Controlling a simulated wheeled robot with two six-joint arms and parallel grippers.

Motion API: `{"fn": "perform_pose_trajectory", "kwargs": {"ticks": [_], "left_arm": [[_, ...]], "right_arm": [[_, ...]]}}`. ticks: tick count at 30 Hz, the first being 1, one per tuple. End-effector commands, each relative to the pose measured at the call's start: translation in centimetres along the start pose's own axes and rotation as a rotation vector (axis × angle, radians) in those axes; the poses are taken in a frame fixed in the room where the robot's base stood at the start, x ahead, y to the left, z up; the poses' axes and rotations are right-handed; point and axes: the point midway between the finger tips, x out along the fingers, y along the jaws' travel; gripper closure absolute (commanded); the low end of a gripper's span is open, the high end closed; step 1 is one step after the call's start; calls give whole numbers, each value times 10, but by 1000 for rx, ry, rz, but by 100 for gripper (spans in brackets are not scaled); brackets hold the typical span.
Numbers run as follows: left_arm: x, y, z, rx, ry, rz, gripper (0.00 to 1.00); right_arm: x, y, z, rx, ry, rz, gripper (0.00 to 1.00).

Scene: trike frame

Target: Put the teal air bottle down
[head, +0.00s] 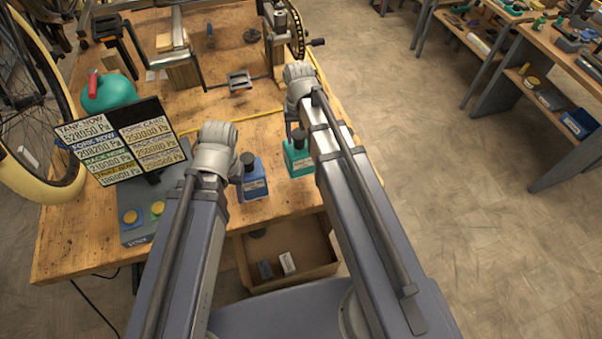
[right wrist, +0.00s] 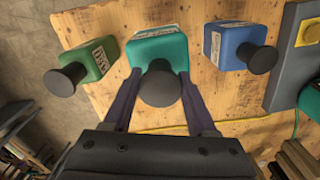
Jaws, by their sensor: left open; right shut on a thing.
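The teal air bottle (head: 299,158) has a dark cap and stands about upright near the bench's front edge. My right gripper (head: 290,126) is shut on it; in the right wrist view its two fingers (right wrist: 160,78) flank the teal bottle (right wrist: 158,48). I cannot tell whether its base touches the wood. My left gripper (head: 238,170) is open, mostly hidden by its own wrist, just left of a blue bottle (head: 254,180).
The blue bottle (right wrist: 238,46) and a green bottle (right wrist: 90,60) flank the teal one, with gaps. A grey button console (head: 133,230) with a pressure display (head: 120,142) stands left. An open drawer (head: 310,245) lies below the bench edge. A yellow cable (head: 235,120) crosses the wooden bench (head: 80,238).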

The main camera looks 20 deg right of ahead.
Motion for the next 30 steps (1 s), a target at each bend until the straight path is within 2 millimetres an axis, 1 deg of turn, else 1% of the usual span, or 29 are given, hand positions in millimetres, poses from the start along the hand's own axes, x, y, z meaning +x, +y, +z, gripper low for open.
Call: {"fn": "perform_pose_trajectory", "kwargs": {"ticks": [1, 3, 8, 11, 14, 21, 24, 30], "left_arm": [[-12, -1, 1, 0, 0, 0, 47], [-17, -2, 1, 1, 0, 0, 47], [-11, -1, 1, 1, 0, 0, 47], [-3, 0, 0, 0, 0, 0, 47], [10, 1, -1, 0, 0, 0, 47], [46, 4, -3, -1, 0, 0, 47], [51, 5, -3, -2, 0, 0, 47], [51, 5, -3, -1, 0, 0, 47]], "right_arm": [[-13, 0, 0, 11, 0, 0, 100], [-18, 0, 0, 26, 0, 0, 100], [-11, 0, 0, 30, 0, 0, 100], [-3, 0, 0, 30, 0, 0, 100], [10, 0, 0, 30, 0, 0, 100], [46, 0, 0, 30, 0, 0, 100], [51, 0, 0, 30, 0, 0, 100], [51, 0, 0, 30, 0, 0, 100]]}}
